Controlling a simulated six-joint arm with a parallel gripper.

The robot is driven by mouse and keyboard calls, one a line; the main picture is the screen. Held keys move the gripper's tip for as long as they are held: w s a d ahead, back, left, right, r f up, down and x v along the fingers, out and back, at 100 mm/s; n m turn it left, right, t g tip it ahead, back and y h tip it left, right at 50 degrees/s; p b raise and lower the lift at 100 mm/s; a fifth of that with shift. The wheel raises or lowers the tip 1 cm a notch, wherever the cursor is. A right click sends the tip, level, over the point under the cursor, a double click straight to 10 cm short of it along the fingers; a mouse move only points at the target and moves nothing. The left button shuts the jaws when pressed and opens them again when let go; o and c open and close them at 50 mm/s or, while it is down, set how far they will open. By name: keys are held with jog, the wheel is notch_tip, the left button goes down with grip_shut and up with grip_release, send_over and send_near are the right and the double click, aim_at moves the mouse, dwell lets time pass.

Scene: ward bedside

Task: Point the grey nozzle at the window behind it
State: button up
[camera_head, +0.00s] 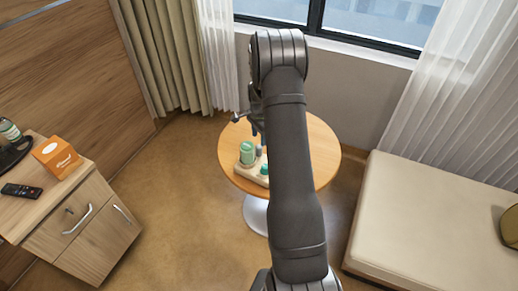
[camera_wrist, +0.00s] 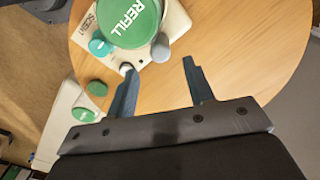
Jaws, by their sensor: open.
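A pale scent dispenser (camera_head: 243,173) stands on the round wooden table (camera_head: 322,155), with a large green cap and a smaller teal knob. The grey nozzle (camera_wrist: 160,47) is a short rounded piece at the dispenser's edge, beside the cap. It also shows in the head view (camera_head: 259,151), small and partly hidden. My gripper (camera_wrist: 158,66) is open and empty, its fingertips close to the nozzle, which appears between and just beyond them. The window (camera_head: 375,18) is behind the table.
A bedside cabinet (camera_head: 88,222) at left holds an orange box (camera_head: 57,157), a remote (camera_head: 21,191) and a bottle. A cream bench (camera_head: 430,215) is at right. Curtains flank the window. In the wrist view, the table right of the dispenser is bare. My arm hides part of the table.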

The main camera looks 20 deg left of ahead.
notch_tip(320, 180, down, 8)
jog(key=shift+r, duration=0.1)
jog(key=shift+c, duration=0.5)
jog(key=c, duration=0.9)
jog(key=shift+n, duration=2.1)
jog(key=o, duration=1)
jog(key=shift+r, duration=0.1)
